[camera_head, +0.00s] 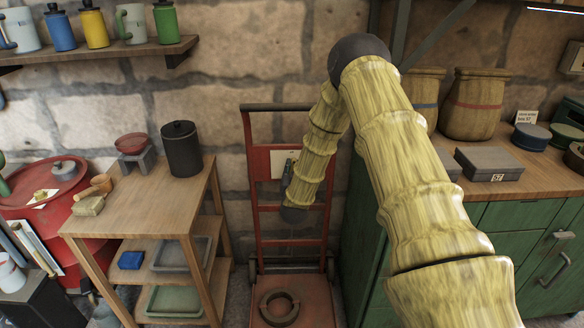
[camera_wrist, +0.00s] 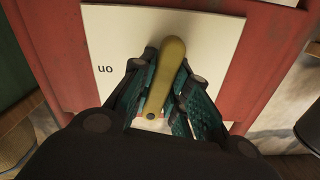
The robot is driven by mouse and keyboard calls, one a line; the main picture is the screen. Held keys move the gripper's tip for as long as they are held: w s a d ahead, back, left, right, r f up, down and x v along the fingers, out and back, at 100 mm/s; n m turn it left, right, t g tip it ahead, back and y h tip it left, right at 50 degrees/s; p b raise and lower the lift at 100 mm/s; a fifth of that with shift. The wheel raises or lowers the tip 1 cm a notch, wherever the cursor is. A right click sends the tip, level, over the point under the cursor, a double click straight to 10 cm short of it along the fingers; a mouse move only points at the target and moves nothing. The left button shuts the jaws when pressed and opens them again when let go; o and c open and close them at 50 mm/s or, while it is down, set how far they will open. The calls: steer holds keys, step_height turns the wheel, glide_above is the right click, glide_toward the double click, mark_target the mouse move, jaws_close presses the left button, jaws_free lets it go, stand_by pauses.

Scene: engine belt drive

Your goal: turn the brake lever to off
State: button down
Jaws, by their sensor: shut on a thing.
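The brake lever (camera_wrist: 165,75) is an olive-yellow bar with rounded ends on a white plate (camera_wrist: 225,40) in the wrist view. It lies nearly upright in the picture, its top leaning a little right, with a dark pin near its lower end. An upside-down "on" is printed to its left; no "off" mark shows. My gripper (camera_wrist: 166,68) is shut on the lever, with a teal-padded finger on each side. In the head view the plate (camera_head: 281,158) is on the red hand truck (camera_head: 256,190); my gripper (camera_head: 289,185) is in front of it and the lever is hidden.
A wooden shelf table (camera_head: 140,205) stands left of the truck, and a green cabinet (camera_head: 510,240) stands right. A dark ring (camera_head: 279,308) lies on the truck's base. Pots and a grey box (camera_head: 489,163) stand on the cabinet top.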

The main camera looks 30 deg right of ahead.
steer(key=shift+f+n, duration=0.1)
steer(key=shift+n, duration=1.1)
steer(key=shift+s, duration=0.1)
steer(key=c, duration=1.4)
jaws_free()
steer(key=shift+d+f, duration=0.1)
steer(key=shift+o, duration=0.2)
steer(key=v, duration=1.2)
